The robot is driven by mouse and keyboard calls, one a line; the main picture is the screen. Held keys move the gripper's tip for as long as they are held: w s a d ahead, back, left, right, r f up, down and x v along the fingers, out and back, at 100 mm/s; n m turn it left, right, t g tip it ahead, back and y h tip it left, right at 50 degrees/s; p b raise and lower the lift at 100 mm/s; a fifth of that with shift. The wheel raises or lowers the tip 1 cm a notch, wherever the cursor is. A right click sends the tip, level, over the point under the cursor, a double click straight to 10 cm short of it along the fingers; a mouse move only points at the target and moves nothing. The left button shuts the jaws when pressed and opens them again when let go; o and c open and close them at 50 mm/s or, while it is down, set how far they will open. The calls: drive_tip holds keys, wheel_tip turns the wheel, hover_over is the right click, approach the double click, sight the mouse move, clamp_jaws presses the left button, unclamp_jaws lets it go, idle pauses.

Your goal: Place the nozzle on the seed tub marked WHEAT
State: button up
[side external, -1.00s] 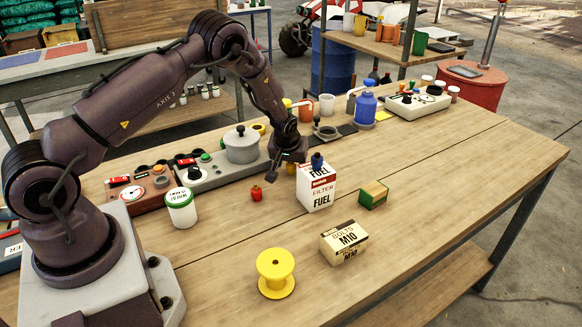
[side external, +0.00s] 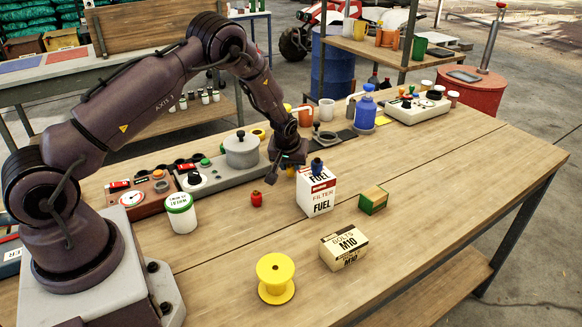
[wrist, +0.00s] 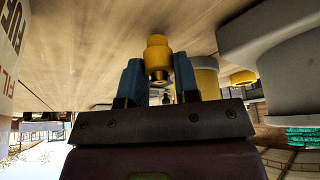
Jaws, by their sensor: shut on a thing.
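My gripper (wrist: 158,80) has blue fingers shut on a small yellow-brass nozzle (wrist: 158,54), which shows between the fingertips in the wrist view. In the side external view my gripper (side external: 289,163) is over the bench, between the grey pot and the fuel filter box; the nozzle is not clear there. The seed tub (side external: 181,214) is white with a green lid and stands upright on the bench near my base, left of my gripper and well apart from it. Its label is too small to read surely now.
The fuel filter box (side external: 317,195), with a blue piece on top, stands close to my gripper. A small red object (side external: 257,199) lies between tub and box. The grey pot (side external: 242,150) is behind. A bolts box (side external: 343,246) and yellow spool (side external: 275,278) stand in front.

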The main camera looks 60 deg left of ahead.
drive_tip(key=r, duration=0.3)
drive_tip(key=shift+s+d, duration=0.1)
drive_tip(key=shift+s, duration=0.1)
drive_tip(key=s+d+r, duration=0.2)
drive_tip(key=s+r, duration=0.3)
drive_tip(key=r, duration=0.1)
wheel_tip(320, 180, up, 6)
drive_tip(key=n+g+h, duration=0.3)
drive_tip(key=n+g, duration=0.5)
drive_tip(key=n, duration=1.9)
hover_over(170, 203)
drive_tip(key=w, duration=0.2)
drive_tip(key=shift+s+f, duration=0.1)
drive_tip(key=shift+f, duration=3.7)
